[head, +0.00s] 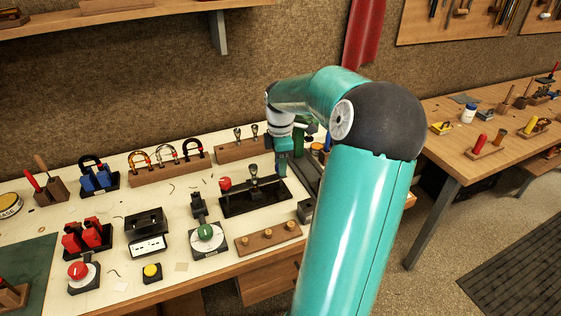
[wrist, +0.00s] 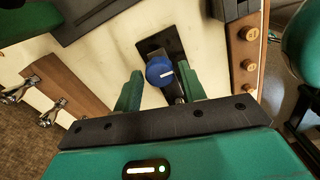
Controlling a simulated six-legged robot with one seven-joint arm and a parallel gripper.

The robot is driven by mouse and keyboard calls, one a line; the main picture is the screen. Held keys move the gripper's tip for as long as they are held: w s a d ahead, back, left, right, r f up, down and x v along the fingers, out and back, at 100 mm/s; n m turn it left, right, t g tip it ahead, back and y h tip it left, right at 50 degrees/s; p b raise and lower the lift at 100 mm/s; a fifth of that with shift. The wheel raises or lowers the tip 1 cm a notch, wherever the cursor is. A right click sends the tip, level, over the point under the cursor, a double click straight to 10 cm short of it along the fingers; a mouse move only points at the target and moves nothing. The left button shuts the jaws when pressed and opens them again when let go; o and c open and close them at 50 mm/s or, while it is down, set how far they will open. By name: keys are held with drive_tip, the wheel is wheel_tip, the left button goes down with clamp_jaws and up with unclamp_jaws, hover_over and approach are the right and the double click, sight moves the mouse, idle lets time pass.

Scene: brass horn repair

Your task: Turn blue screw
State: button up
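The blue screw (wrist: 159,71) has a round knob with a white line on its face and sits on a black mount (wrist: 153,42) in the wrist view. My gripper (wrist: 160,78) is open, with one green finger on each side of the knob. Bare gaps show between the knob and both fingers, so they look apart from it. How far the fingertips are from the knob in depth cannot be told. In the head view my gripper (head: 283,162) points down over the far right of the bench, and I cannot make out the blue screw there.
A wooden block with round pegs (wrist: 247,65) lies right of the screw in the wrist view, and a wooden rack with metal mouthpieces (wrist: 60,82) lies left. In the head view, a red knob (head: 77,270) and green knob (head: 206,232) stand on the bench (head: 190,288).

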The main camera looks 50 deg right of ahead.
drive_tip(key=c, duration=0.6)
drive_tip(key=shift+c, duration=0.2)
